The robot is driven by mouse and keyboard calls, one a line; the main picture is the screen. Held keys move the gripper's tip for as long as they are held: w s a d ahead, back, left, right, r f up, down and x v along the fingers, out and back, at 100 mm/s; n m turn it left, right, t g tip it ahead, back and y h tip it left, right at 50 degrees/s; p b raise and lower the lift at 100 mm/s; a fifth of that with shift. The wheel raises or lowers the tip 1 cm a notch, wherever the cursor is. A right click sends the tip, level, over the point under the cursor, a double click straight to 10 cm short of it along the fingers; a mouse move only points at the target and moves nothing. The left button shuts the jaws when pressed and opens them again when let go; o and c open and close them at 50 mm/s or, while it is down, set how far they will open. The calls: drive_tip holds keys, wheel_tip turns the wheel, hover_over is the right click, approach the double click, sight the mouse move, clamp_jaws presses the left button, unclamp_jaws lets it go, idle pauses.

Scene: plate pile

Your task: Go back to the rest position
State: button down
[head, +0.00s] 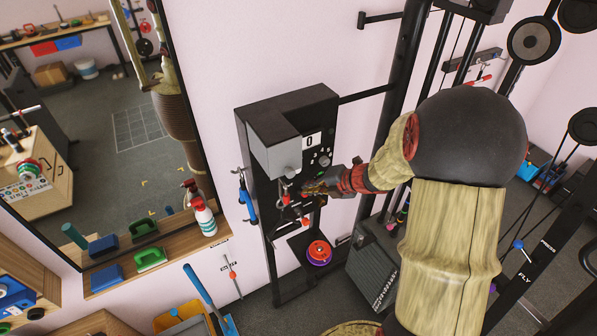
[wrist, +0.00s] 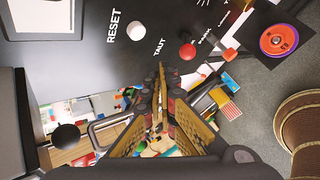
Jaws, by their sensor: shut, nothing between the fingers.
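My gripper (head: 316,188) is in front of the black machine cabinet (head: 290,110) in the head view, near its lower front panel. In the wrist view, my gripper (wrist: 160,75) has its fingertips together with nothing between them. The black panel in front of it carries a white knob (wrist: 137,33) beside the word RESET and a red knob (wrist: 187,50) near the word TAUT. The gap between the fingertips and the panel cannot be judged exactly.
A stack of round plates (head: 319,252) with a red top sits low beneath the cabinet. Black gym frames (head: 410,60) stand to the right. A wooden shelf (head: 190,228) with a spray bottle (head: 204,215) and brushes runs below the mirror (head: 100,130) at left.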

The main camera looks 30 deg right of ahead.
idle(0.7)
drive_tip(key=s+d+f+m+g+h+b, duration=0.1)
drive_tip(key=s+d+m+h, duration=0.25)
drive_tip(key=d+m, duration=0.35)
drive_tip(key=s+d+f+m+g+h, duration=0.1)
drive_tip(key=s+d+m+h, duration=0.25)
drive_tip(key=d+m, duration=0.35)
drive_tip(key=s+m+g+h+b, duration=0.2)
drive_tip(key=s+m+g+b, duration=0.15)
drive_tip(key=s+m, duration=0.25)
drive_tip(key=s+a+f+m+y+b, duration=0.1)
drive_tip(key=s+a+b, duration=0.3)
drive_tip(key=a+b, duration=0.3)
drive_tip(key=s+a+f+m+t+y+b, duration=0.1)
drive_tip(key=s+a+f+m+y+b, duration=0.1)
drive_tip(key=s+a+b, duration=0.2)
drive_tip(key=s+a+f+m+t+y+b, duration=0.1)
drive_tip(key=s+a+m+b, duration=0.1)
drive_tip(key=a+b, duration=0.8)
drive_tip(key=s+a, duration=0.1)
drive_tip(key=a, duration=0.7)
drive_tip(key=shift+s+a+f+y, duration=0.2)
drive_tip(key=shift+s+f+y, duration=0.1)
drive_tip(key=shift+s+y, duration=0.1)
drive_tip(key=c, duration=2.6)
unclamp_jaws()
